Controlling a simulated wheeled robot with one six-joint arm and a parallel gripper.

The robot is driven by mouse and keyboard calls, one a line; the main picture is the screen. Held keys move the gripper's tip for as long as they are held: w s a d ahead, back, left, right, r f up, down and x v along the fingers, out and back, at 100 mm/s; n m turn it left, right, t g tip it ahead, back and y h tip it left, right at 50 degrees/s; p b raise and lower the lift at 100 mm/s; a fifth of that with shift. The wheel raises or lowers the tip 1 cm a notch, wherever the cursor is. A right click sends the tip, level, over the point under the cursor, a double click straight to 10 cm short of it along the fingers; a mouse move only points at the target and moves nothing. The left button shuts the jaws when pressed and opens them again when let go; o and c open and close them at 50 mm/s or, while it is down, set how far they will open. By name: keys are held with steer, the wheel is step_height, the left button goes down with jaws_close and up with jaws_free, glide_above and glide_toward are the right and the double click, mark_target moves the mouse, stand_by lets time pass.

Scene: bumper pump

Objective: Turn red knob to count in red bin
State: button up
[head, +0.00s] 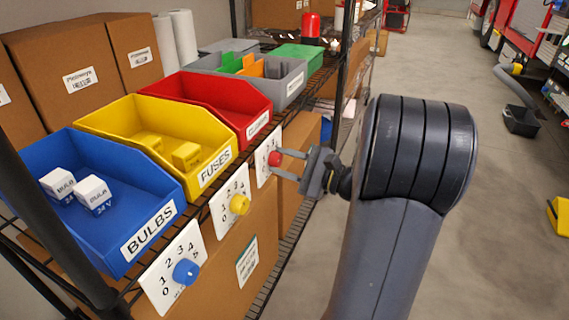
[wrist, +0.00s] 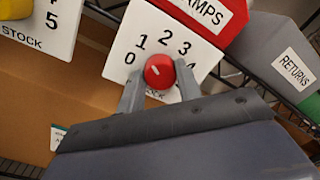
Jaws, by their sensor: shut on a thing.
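The red knob (wrist: 159,71) sits on a white dial plate (wrist: 122,63) below the red bin (wrist: 207,17). The digits 0, 1, 2, 3 and 4 show around it. Its pale mark slants to the upper left, toward the 0 and 1 side; the exact digit is hard to tell. My gripper (wrist: 159,88) is shut on the red knob, one finger on each side. In the head view my gripper (head: 281,164) reaches the red knob (head: 273,159) from the right. The red bin (head: 180,84) shows no items in its visible part; its floor is partly hidden.
The yellow bin (head: 120,108) holds yellow blocks, with a yellow knob (head: 239,204) below. The blue bin (head: 105,243) holds two white bulb boxes (head: 92,193), with a blue knob (head: 186,271) below. A grey returns bin (head: 292,85) stands behind. Open floor lies right.

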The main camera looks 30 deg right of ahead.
steer(key=o, duration=1)
steer(key=p+v, duration=0.2)
steer(key=v, duration=0.8)
steer(key=shift+s+d, duration=0.2)
steer(key=shift+s, duration=0.15)
steer(key=shift+f, duration=0.1)
steer(key=b+x, duration=0.2)
steer(key=x, duration=0.8)
steer(key=shift+w+a, duration=0.2)
steer(key=shift+w, duration=0.15)
